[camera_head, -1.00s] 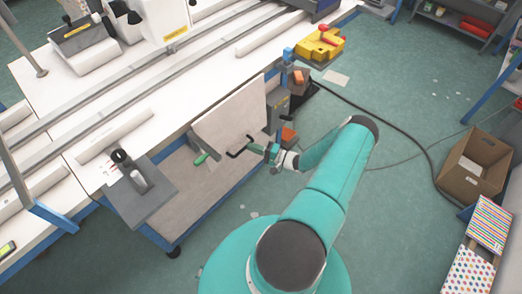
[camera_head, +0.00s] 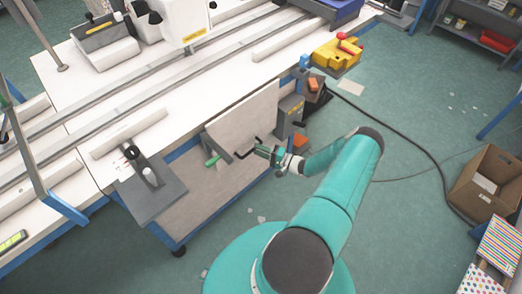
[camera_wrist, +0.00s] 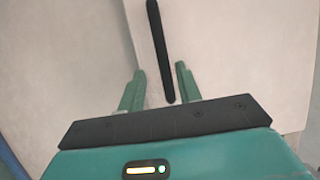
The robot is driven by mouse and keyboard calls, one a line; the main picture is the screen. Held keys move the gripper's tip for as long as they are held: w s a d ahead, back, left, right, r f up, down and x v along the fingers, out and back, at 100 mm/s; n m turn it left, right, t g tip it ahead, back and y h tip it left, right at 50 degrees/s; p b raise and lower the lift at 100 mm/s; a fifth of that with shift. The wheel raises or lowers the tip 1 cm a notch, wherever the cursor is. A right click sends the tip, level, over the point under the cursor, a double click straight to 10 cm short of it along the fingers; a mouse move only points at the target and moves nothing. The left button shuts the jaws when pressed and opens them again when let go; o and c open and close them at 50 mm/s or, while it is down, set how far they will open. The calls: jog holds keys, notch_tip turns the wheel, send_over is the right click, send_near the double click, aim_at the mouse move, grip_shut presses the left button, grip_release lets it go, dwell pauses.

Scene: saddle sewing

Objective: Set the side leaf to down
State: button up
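The side leaf (camera_head: 242,118) is a pale flat panel hanging steeply along the near side of the white table, with a black bent handle (camera_head: 243,154) at its lower part. My gripper (camera_head: 266,152) is beside this handle. In the wrist view, my gripper's green fingers (camera_wrist: 159,84) are apart. The black handle bar (camera_wrist: 158,45) runs between them, with a visible gap on each side. The pale panel surface (camera_wrist: 235,50) lies behind it. A green grip (camera_head: 213,161) shows at the leaf's lower left.
A grey side plate (camera_head: 150,190) with a black knob sticks out left of the leaf. A grey box (camera_head: 289,115) stands just right of the leaf.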

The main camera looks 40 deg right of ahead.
jog(key=v, duration=1.4)
jog(key=w+a+r+n+g, duration=0.3)
jog(key=a+r+g, duration=0.2)
jog(key=r, duration=0.5)
jog(key=w+a+r+n+g, duration=0.35)
jog(key=a+r+g, duration=0.2)
jog(key=r, duration=0.45)
jog(key=w+a+r+n+g, duration=0.35)
jog(key=a+r+g, duration=0.2)
jog(key=r, duration=0.45)
jog(key=s+a+r+n+h, duration=0.1)
jog(key=s+a+r+h, duration=0.1)
jog(key=a+r, duration=0.45)
jog(key=s+a+r+h, duration=0.2)
jog(key=a+r+h, duration=0.1)
jog(key=a+r, duration=0.35)
jog(key=s+a+r+n+t+h, duration=0.1)
jog(key=s+a+r+t+h, duration=0.1)
jog(key=s+a+r+t, duration=0.2)
jog(key=s+a+r, duration=0.3)
jog(key=s+r, duration=0.2)
jog(key=s, duration=0.1)
jog(key=shift+s+a+r+n+t+h, duration=0.25)
jog(key=shift+s+a+n+t+h, duration=0.05)
jog(key=shift+s+a+n, duration=0.1)
